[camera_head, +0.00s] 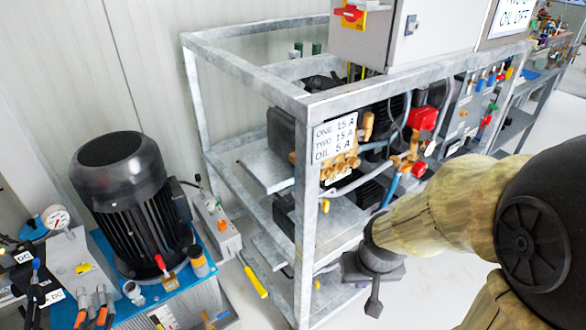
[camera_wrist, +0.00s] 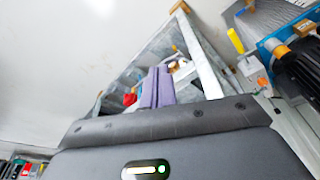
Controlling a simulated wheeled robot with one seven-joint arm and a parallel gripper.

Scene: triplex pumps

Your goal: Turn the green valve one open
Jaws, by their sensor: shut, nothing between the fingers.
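My gripper (camera_head: 373,308) hangs at the end of my arm in front of the grey metal frame, pointing down, shut and empty. In the wrist view its two purple-grey fingers (camera_wrist: 158,86) lie side by side. I cannot single out green valve one with certainty. Small green parts (camera_head: 487,121) show on the valve panel at the right, well beyond my gripper. Two dark green blocks (camera_head: 316,47) stand behind the frame's top. My gripper is apart from all of these.
The metal frame (camera_head: 303,230) carries pumps and brass fittings (camera_head: 340,165), with a white label (camera_head: 334,137). A black motor (camera_head: 125,200) stands on a blue unit at the left. A yellow handle (camera_head: 255,282) is low between them. Pale floor is open at the front right.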

